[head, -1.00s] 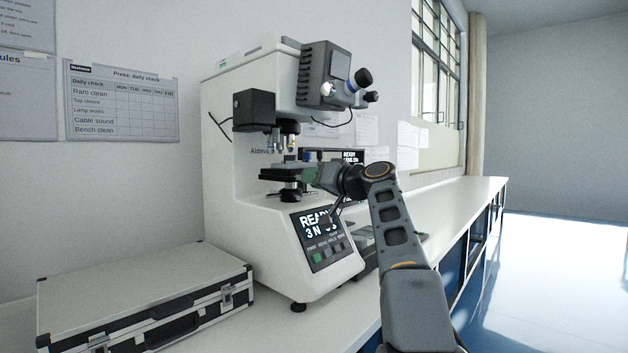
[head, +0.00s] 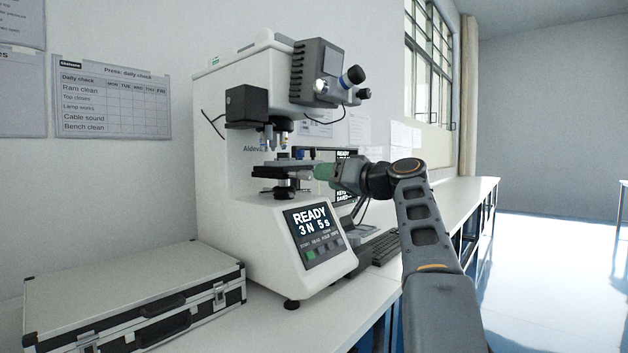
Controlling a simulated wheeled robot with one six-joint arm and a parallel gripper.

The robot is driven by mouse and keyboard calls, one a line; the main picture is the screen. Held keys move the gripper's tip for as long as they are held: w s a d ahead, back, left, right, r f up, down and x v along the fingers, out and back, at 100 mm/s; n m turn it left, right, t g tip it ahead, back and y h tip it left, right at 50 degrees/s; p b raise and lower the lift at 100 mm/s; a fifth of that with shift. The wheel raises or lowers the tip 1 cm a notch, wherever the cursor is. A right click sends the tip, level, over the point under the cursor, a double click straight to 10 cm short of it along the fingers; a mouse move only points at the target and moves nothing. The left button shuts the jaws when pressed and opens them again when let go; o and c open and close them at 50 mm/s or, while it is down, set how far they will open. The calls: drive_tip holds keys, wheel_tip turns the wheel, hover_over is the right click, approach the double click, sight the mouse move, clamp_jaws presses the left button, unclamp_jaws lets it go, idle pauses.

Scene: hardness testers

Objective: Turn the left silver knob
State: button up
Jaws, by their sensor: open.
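The white hardness tester (head: 222,160) stands on the bench with a dark flat stage (head: 272,172) under its objective turret (head: 274,136). My gripper (head: 318,172) reaches in from the right at stage height, its green-grey fingers pointing left at the stage's right end. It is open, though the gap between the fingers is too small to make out. I cannot clearly pick out a silver knob; the stage's right end is partly hidden by my fingers. Whether the fingers touch anything there cannot be told.
A silver hard case (head: 120,290) lies on the bench at front left. The tester's lit panel (head: 312,232) reads READY, 3 N 5 s. The bench (head: 455,195) is clear farther right.

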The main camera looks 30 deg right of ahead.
drive_tip(key=v, duration=0.6)
drive_tip(key=shift+s, duration=0.4)
drive_tip(key=shift+d, duration=0.1)
drive_tip(key=s+a+f+m+g+h+p, duration=0.1)
drive_tip(key=a+f+m+g+h+p, duration=0.15)
drive_tip(key=a+g+p, duration=0.95)
drive_tip(key=s+a+f+n+h+p, duration=0.1)
drive_tip(key=s+a+f+h+p, duration=0.1)
drive_tip(key=s+p, duration=0.5)
drive_tip(key=s+a+f+n+h+p, duration=0.1)
drive_tip(key=s+a+f+h+p, duration=0.2)
drive_tip(key=s+p, duration=0.5)
drive_tip(key=shift+a+f+n+g+p, duration=0.4)
drive_tip(key=shift+a+f+p, duration=0.35)
drive_tip(key=shift+p, duration=3.9)
drive_tip(key=shift+s+r, duration=0.15)
